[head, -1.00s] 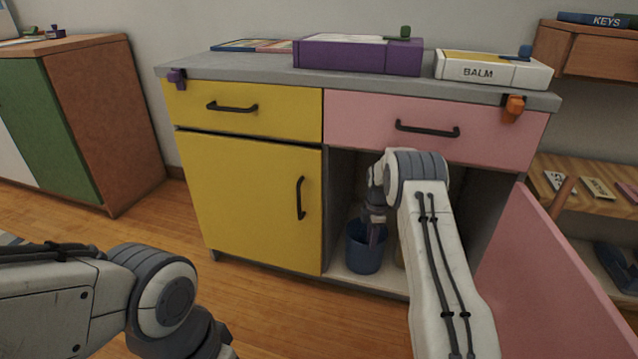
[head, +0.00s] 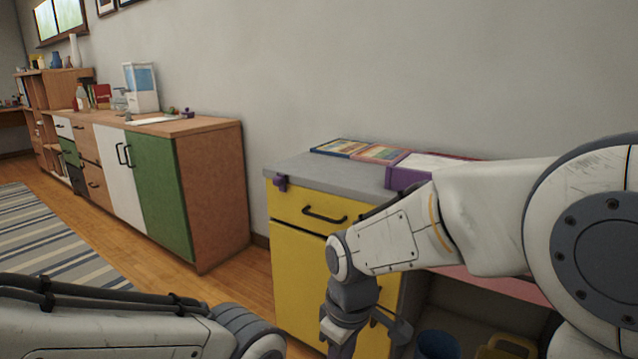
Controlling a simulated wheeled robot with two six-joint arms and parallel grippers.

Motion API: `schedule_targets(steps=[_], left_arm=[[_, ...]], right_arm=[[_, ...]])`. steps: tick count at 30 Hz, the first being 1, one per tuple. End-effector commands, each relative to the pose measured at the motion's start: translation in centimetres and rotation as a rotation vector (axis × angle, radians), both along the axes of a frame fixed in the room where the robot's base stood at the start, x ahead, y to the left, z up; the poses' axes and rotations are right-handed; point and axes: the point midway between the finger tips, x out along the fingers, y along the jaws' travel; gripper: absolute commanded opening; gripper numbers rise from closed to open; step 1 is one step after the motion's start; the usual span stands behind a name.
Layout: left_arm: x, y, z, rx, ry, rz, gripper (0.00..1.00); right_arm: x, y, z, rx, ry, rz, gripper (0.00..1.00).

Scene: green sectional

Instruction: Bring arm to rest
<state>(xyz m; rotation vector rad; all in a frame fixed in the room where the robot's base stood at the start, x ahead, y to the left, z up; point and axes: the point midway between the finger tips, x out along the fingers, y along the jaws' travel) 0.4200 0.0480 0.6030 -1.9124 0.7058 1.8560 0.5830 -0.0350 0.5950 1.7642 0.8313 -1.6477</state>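My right arm comes in from the right, bent across the front of the yellow and pink cabinet (head: 300,248). Its gripper (head: 370,338) points down in front of the cabinet, with its fingers spread apart and nothing seen between them. My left arm (head: 110,325) lies across the lower left, and its gripper is below the frame.
A blue bucket (head: 437,344) and a yellow item (head: 508,346) are in the open lower compartment, partly cut off. A purple box (head: 405,177) lies on the grey top. A green and white cabinet (head: 165,190) stands left, with open wooden floor (head: 235,281) between.

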Motion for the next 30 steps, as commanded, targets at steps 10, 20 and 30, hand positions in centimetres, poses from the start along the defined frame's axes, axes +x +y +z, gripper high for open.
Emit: schedule_targets(steps=[10,20,30], left_arm=[[0.0,0.0,3.9,0.0,0.0,0.0,1.0],[0.0,0.0,10.1,0.0,0.0,0.0,1.0],[0.0,0.0,20.6,0.0,0.0,0.0,1.0]], right_arm=[[-14.0,-0.4,5.1,0.037,0.047,-0.191,0.35],[-16.4,-1.2,10.8,0.04,0.06,-0.242,0.35],[-16.3,-1.2,21.4,0.04,0.06,-0.241,0.35]])
